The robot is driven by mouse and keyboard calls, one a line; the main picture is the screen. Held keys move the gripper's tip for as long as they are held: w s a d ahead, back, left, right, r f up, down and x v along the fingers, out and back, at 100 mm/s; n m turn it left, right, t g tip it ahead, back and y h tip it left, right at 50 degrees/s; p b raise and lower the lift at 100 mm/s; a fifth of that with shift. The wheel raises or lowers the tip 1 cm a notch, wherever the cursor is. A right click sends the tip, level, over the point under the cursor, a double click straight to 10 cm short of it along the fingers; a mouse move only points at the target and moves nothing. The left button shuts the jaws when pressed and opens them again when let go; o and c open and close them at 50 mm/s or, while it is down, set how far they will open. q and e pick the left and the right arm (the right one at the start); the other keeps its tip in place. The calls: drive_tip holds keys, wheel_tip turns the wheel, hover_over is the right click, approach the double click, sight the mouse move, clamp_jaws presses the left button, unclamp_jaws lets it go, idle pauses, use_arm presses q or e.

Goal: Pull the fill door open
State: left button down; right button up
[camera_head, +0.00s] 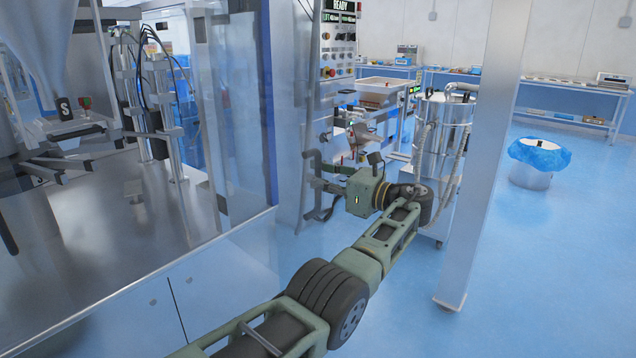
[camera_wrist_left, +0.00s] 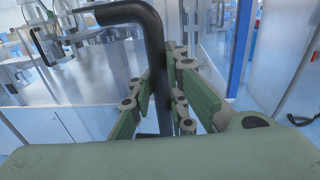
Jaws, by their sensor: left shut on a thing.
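The fill door's black bar handle (camera_wrist_left: 153,55) stands upright in the left wrist view, with its top bent to the left. It passes between the green finger pads of my left gripper (camera_wrist_left: 172,98), which is shut on it. In the head view my left gripper (camera_head: 326,184) reaches the dark handle (camera_head: 308,172) from the right, beside the machine's front corner. A pale, partly see-through panel (camera_head: 292,110) stands behind the handle; it appears to be the fill door, but I cannot tell how far open it is. My right gripper is not in view.
The filling machine's steel deck (camera_head: 130,210) fills the left side. A control panel (camera_head: 340,40) reading READY stands behind. A steel post (camera_head: 485,150) and a steel vessel (camera_head: 440,150) with hoses stand right of my arm.

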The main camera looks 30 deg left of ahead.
use_arm(q)
drive_tip(key=shift+d+f, duration=0.1)
drive_tip(key=shift+f, duration=0.05)
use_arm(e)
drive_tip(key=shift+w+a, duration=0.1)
use_arm(q)
drive_tip(key=c, duration=1.7)
unclamp_jaws()
drive_tip(key=shift+w, duration=0.1)
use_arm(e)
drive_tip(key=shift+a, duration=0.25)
